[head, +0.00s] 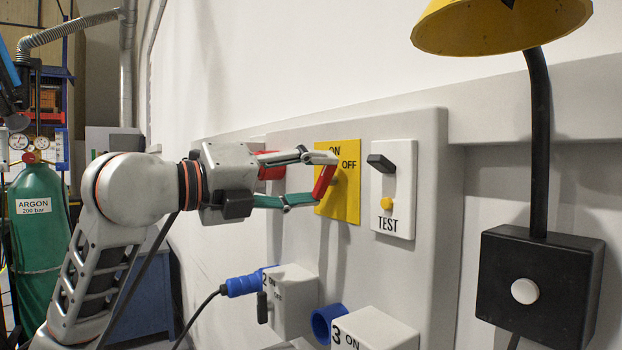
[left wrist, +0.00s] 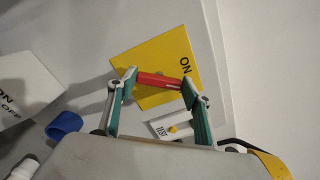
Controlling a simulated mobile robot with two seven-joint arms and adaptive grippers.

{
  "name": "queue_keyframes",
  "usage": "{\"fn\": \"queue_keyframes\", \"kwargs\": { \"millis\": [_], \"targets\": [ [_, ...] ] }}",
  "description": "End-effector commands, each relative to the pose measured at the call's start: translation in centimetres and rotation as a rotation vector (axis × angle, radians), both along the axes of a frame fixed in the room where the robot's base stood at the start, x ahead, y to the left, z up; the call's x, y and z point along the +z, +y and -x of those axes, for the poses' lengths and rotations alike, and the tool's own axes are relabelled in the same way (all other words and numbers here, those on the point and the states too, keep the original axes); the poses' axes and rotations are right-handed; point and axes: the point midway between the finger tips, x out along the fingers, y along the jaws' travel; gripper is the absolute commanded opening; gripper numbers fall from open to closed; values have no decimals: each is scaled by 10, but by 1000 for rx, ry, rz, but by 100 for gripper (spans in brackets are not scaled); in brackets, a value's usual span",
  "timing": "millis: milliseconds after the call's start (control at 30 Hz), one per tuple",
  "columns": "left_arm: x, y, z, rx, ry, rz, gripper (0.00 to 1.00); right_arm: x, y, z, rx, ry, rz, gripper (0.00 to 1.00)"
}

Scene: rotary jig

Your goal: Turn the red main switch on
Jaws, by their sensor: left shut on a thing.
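The red main switch (head: 326,180) is a bar-shaped handle on a yellow plate (head: 350,205) marked ON at the top and OFF at the right. My left gripper (head: 322,182) reaches in from the left and is shut on the handle, one finger at each end. In the left wrist view the red switch handle (left wrist: 158,81) spans between the fingertips, in front of the yellow plate (left wrist: 135,55). In the head view the handle leans up and to the right. Fingers cover part of the plate, so its exact setting is hard to tell. My right gripper is not in view.
Right of the plate is a white TEST panel (head: 405,215) with a dark lever and yellow button. Below are socket boxes, one with a blue plug (head: 245,284), and a blue socket (head: 325,322). A yellow lamp (head: 500,25) and a black button box (head: 540,285) stand right.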

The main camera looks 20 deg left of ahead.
Motion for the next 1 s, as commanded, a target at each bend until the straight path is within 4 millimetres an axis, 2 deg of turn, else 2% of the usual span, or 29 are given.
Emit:
{"fn": "queue_keyframes", "kwargs": {
  "millis": [500,1000],
  "targets": [
    [0,1,-1,1,273,354,28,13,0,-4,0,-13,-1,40],
    [-1,1,-1,2,386,499,28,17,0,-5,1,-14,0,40]
  ]
}}
